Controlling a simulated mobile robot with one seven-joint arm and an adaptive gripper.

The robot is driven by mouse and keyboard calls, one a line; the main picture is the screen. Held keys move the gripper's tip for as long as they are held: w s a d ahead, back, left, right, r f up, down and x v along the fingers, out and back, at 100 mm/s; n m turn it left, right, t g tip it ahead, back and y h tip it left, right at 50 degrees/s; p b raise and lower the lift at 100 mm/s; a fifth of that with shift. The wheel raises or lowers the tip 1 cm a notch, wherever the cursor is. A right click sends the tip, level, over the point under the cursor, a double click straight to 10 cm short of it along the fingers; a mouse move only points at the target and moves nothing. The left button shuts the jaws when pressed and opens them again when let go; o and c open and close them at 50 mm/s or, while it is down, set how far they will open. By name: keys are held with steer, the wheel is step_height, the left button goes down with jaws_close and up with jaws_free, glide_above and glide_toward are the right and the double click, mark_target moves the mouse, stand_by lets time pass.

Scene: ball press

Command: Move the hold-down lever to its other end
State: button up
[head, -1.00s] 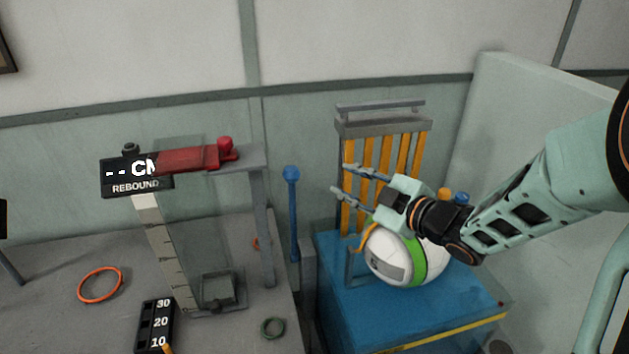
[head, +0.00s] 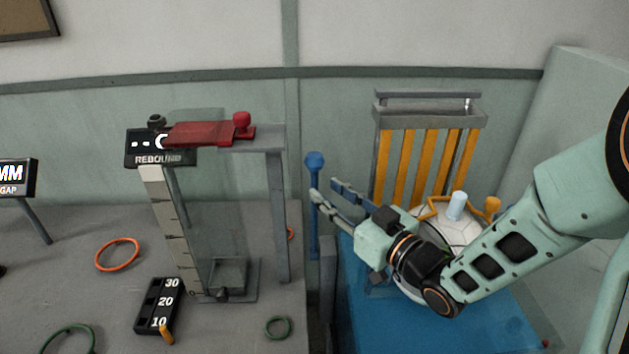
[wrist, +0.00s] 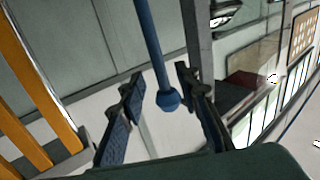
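The hold-down lever appears to be the blue rod with a round knob (head: 314,160), standing upright at the left side of the blue press base (head: 480,325). In the wrist view its knob (wrist: 168,100) shows between my two fingers, and its rod runs to the top edge. My gripper (head: 323,190) is open, with its fingertips close to the rod just below the knob in the head view. In the wrist view my gripper (wrist: 157,78) has a gap on both sides of the lever. I cannot see any contact.
A white ball (head: 458,230) sits on the press, partly hidden by my arm, before orange vertical bars (head: 405,170). A rebound stand with a red arm (head: 205,134) is to the left on the grey table (head: 80,240). A grey post (head: 329,275) stands near the lever.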

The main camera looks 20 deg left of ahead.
mark_target(317, 183)
steer(key=x, duration=0.5)
steer(key=shift+w+a, duration=0.15)
steer(key=shift+a, duration=0.15)
jaws_close()
